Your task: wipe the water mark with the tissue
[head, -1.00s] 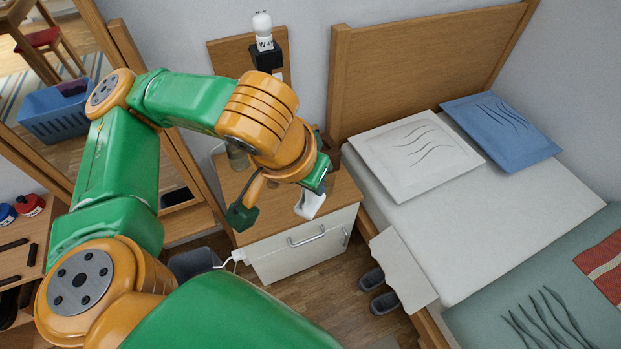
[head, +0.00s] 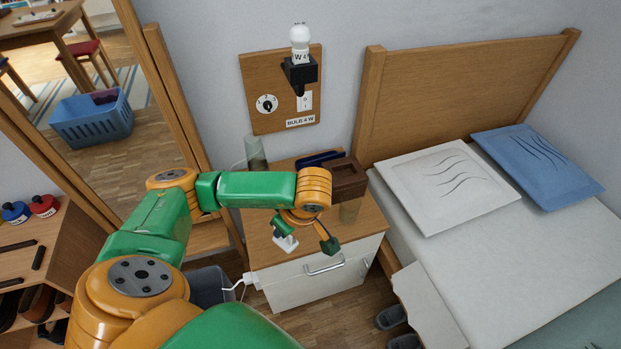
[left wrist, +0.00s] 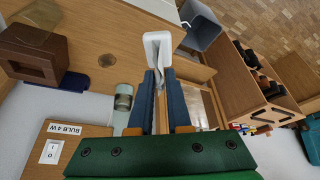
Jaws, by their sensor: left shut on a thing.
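My left gripper (head: 283,234) is over the front left part of the nightstand top (head: 262,222), pointing down. It is shut on a small white piece (head: 286,243), which looks like the tissue. In the left wrist view the white piece (left wrist: 158,42) sticks out, folded, beyond the two blue-grey fingers (left wrist: 160,100). I cannot tell whether it touches the wood. My right gripper is not in view.
Another glass (head: 256,153) is at the back left. A grey bin (head: 210,286) stands left on the floor, the bed (head: 480,245) right.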

